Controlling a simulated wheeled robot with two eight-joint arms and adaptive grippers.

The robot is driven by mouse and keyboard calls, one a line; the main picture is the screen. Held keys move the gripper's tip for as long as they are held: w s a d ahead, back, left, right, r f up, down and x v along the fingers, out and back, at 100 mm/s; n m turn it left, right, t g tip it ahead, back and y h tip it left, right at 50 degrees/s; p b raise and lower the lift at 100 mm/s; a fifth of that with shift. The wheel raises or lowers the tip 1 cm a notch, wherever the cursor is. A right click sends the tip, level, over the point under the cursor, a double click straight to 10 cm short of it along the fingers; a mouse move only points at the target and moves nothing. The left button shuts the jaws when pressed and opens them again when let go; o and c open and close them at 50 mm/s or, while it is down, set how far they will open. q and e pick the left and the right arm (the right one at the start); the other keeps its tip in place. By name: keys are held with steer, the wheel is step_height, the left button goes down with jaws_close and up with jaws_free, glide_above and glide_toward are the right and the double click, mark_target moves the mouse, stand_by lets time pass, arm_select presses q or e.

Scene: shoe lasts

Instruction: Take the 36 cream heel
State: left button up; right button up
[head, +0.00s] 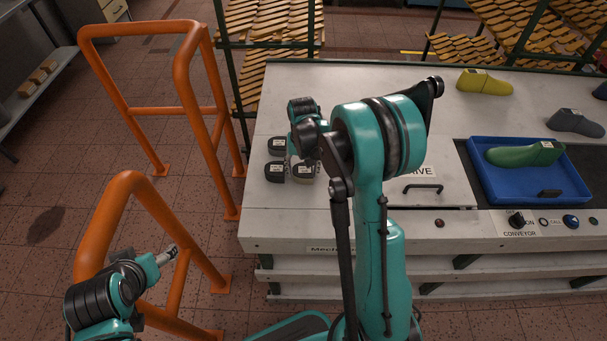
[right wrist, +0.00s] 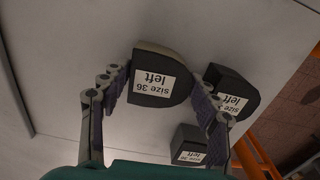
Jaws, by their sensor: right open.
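The heel with a pale cream-grey edge (right wrist: 160,78) has a dark top and a white label reading size 36 left. In the right wrist view it sits between the fingers of my right gripper (right wrist: 160,98), which is open around it. In the head view this heel (head: 305,173) stands on the table, partly under my right gripper (head: 302,150). I cannot tell whether the fingers touch it. My left gripper (head: 170,252) is low at the left, away from the table; its fingers are unclear.
Two dark heels (head: 277,146) (head: 274,172) stand close by on the table's left part; one (right wrist: 232,92) is near my right finger. A blue tray (head: 480,194) holds a green last (head: 525,155). Yellow (head: 484,82) and grey lasts (head: 575,123) stand behind. Orange rails (head: 200,90) flank the left.

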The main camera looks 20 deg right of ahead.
steer(key=shift+r, duration=0.1)
steer(key=c, duration=0.9)
steer(key=shift+o, duration=0.2)
